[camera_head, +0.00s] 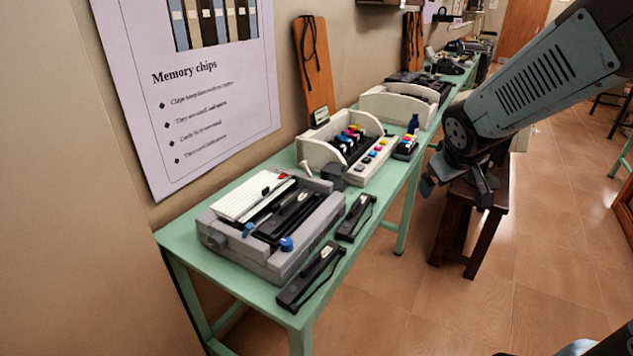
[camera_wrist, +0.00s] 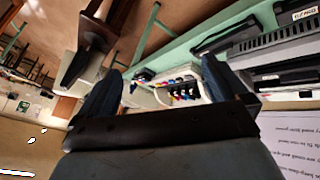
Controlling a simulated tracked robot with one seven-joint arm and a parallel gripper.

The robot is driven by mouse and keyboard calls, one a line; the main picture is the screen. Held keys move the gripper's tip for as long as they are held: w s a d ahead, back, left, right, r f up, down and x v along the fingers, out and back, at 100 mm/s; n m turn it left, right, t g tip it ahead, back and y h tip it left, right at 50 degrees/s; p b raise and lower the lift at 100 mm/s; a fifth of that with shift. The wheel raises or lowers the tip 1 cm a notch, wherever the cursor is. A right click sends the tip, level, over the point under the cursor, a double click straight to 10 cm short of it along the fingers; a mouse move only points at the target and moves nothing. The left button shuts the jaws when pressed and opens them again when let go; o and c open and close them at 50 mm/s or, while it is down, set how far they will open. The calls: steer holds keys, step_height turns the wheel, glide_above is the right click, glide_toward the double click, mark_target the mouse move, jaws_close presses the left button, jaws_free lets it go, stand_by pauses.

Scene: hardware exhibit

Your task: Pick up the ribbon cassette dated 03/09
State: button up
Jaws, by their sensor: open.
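Two long black ribbon cassettes lie on the green table in front of a grey printer: a nearer one (camera_head: 312,275) at the front edge and a farther one (camera_head: 355,217) by the printer's right corner. No date on either is legible. A black cassette-like part (camera_head: 290,214) sits inside the printer (camera_head: 262,265). My gripper (camera_head: 460,188) hangs right of the table, over a dark wooden stool, apart from both cassettes. In the wrist view my gripper (camera_wrist: 160,68) is open and empty, and dark cassettes (camera_wrist: 226,38) show at the upper right.
The green table (camera_head: 190,246) runs back along the wall. The dark stool (camera_head: 454,218) is right of the table. The tiled floor in front is clear.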

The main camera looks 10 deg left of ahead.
steer(key=w+a+f+n+y, duration=0.2)
steer(key=w+a+f+n, duration=0.15)
steer(key=a+f, duration=0.2)
steer(key=n+g+y, duration=0.2)
steer(key=n+y, duration=0.2)
steer(key=y, duration=0.8)
glide_toward(290, 202)
steer(key=shift+x, duration=4.45)
steer(key=shift+c, duration=0.4)
steer(key=c, duration=0.8)
